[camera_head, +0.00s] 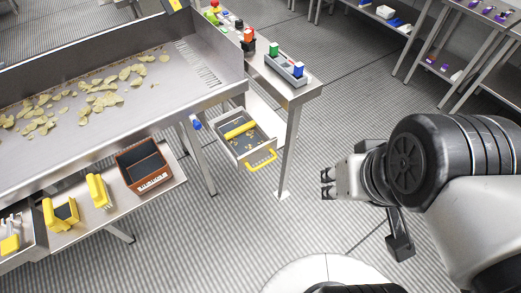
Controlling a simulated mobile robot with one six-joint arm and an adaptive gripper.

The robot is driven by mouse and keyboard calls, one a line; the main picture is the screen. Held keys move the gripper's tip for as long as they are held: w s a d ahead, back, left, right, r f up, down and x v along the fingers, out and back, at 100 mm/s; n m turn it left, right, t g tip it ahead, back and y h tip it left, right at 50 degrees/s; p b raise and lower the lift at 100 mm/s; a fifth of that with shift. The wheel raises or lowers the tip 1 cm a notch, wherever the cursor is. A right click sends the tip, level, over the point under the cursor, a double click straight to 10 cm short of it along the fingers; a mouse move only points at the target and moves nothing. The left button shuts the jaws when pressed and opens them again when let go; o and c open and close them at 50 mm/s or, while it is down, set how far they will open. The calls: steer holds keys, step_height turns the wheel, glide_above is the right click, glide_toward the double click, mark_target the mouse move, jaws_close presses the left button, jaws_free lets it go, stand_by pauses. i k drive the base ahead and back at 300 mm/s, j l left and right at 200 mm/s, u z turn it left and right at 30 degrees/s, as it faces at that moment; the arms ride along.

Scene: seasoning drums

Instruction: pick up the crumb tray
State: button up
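The crumb tray (256,151) looks like a shallow metal pan with a yellow front handle (263,160). It sits low under the conveyor end, beside a table leg, with small yellowish crumbs inside. A yellow bar (240,129) lies across it. My gripper (327,183) is to the right of the tray and apart from it, pointing left. Its two fingertips are spread with a gap between them, and nothing shows between them.
A metal conveyor (150,100) with scattered chips fills the left. A brown bin (142,167) and yellow-handled items (98,190) stand on the shelf below. A table leg (290,150) is right of the tray. Open grated floor (350,110) lies between the tray and my arm.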

mark_target(241, 133)
steer(key=i+j+z, duration=0.3)
steer(key=i+j, duration=0.2)
steer(key=j, duration=0.2)
steer(key=i+j+z, duration=0.3)
steer(key=i+j, duration=0.15)
steer(key=j, duration=0.35)
